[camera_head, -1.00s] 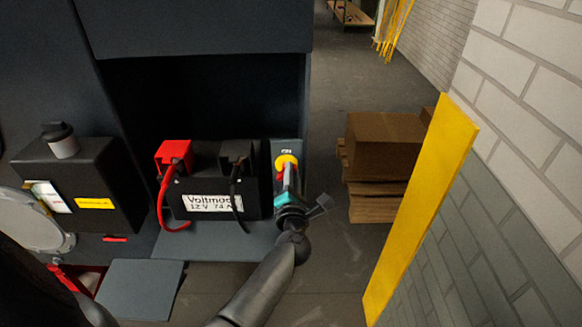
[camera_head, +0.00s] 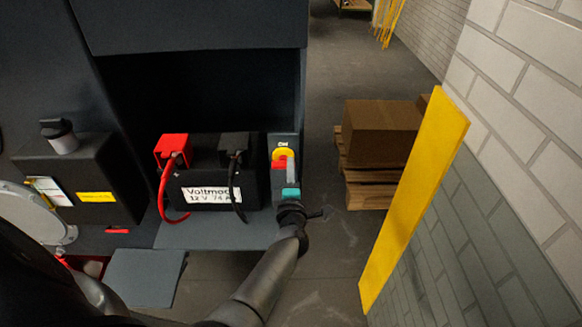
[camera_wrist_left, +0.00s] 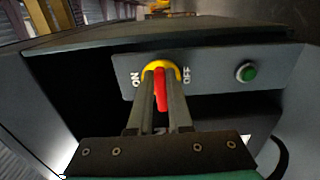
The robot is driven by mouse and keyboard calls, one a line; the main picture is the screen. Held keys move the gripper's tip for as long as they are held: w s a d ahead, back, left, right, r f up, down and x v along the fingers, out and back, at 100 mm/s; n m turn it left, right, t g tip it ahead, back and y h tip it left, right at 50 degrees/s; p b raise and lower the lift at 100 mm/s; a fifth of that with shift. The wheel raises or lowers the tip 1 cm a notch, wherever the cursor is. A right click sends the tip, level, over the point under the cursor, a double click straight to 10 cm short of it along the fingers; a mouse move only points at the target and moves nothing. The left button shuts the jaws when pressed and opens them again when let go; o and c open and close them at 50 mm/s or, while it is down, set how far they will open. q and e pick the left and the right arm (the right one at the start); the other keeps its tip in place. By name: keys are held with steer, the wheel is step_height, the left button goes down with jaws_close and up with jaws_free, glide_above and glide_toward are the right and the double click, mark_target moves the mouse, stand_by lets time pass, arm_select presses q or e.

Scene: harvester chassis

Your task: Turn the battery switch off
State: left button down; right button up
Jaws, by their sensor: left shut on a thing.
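The battery switch has a yellow round plate (camera_head: 283,154) and a red handle on a grey panel, right of the battery. In the left wrist view the red handle (camera_wrist_left: 160,90) stands between the two fingers of my left gripper (camera_wrist_left: 161,74), which is shut on it. The yellow plate (camera_wrist_left: 160,66) shows behind the fingertips, with ON printed to its left and OFF to its right. The handle lies between the two labels, close to in line with the fingers. In the head view my left gripper (camera_head: 285,165) reaches the switch from below. My right gripper is not seen.
The black battery (camera_head: 215,185) with red and black terminal covers stands just left of the switch. A green button (camera_wrist_left: 246,72) sits on the switch panel. Cardboard boxes (camera_head: 380,130) on a pallet and a yellow post (camera_head: 415,200) are to the right, with bare floor between.

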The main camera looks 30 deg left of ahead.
arm_select(q)
steer(key=shift+s+a+f, duration=0.25)
steer(key=shift+a, duration=0.05)
steer(key=c, duration=0.9)
jaws_free()
steer(key=shift+o, duration=0.3)
steer(key=shift+r, duration=0.15)
steer(key=shift+w, duration=0.1)
steer(key=shift+d, duration=0.15)
steer(key=p+v, duration=0.4)
steer(key=v, duration=1.1)
